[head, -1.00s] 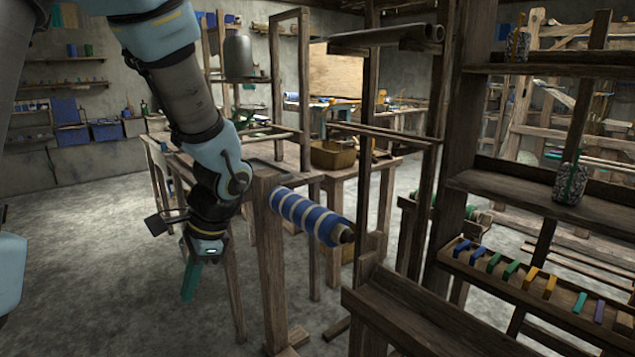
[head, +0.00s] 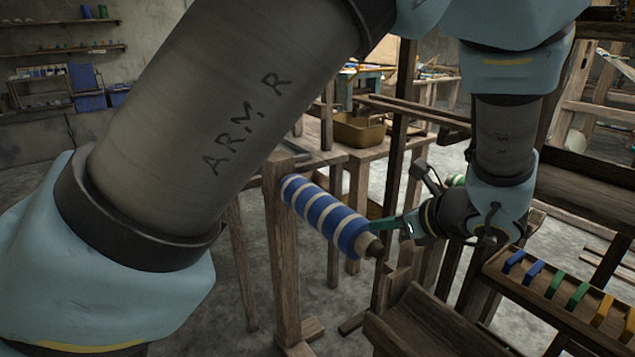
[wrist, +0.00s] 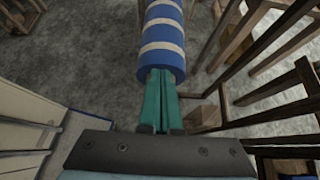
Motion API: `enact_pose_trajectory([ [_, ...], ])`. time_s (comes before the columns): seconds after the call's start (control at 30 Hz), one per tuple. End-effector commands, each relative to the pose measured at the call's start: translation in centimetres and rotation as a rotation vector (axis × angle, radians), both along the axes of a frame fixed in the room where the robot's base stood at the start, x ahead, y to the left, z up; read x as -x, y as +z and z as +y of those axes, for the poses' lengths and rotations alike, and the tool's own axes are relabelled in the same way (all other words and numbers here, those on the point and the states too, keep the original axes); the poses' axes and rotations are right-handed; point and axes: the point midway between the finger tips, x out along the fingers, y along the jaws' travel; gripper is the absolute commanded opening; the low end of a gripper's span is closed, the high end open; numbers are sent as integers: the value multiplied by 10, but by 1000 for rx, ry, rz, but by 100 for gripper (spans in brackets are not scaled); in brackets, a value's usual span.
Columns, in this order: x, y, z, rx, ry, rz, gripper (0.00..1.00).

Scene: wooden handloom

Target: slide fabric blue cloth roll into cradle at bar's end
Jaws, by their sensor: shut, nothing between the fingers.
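The blue cloth roll (head: 325,215) with cream stripes lies on a wooden bar, whose bare end (head: 374,248) sticks out at the right. The roll's far end meets a wooden post (head: 284,255). My gripper (head: 373,226) is at the right end of the roll, its teal fingers shut and empty. In the wrist view the fingertips (wrist: 158,72) meet the edge of the roll (wrist: 162,45); I cannot tell whether they touch it. The bar's end is hidden there. I cannot clearly make out the cradle.
A wooden tray of coloured pieces (head: 555,290) stands at the right, close below my arm. Loom uprights (head: 397,150) rise behind the roll. A brown basin (head: 358,131) sits on a table behind. A wooden trough (head: 430,325) lies at the front.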

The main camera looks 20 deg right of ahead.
Motion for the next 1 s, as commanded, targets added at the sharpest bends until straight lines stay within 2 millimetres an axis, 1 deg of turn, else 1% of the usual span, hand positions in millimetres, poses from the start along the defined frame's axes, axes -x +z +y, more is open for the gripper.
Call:
enact_pose_trajectory([
  [0.03, -11, 2, 3, -2, 5, -2, 0],
  [0.2, -46, 2, 10, -1, 7, -1, 0],
  [1.0, -209, 2, 42, -1, 7, 1, 0],
])
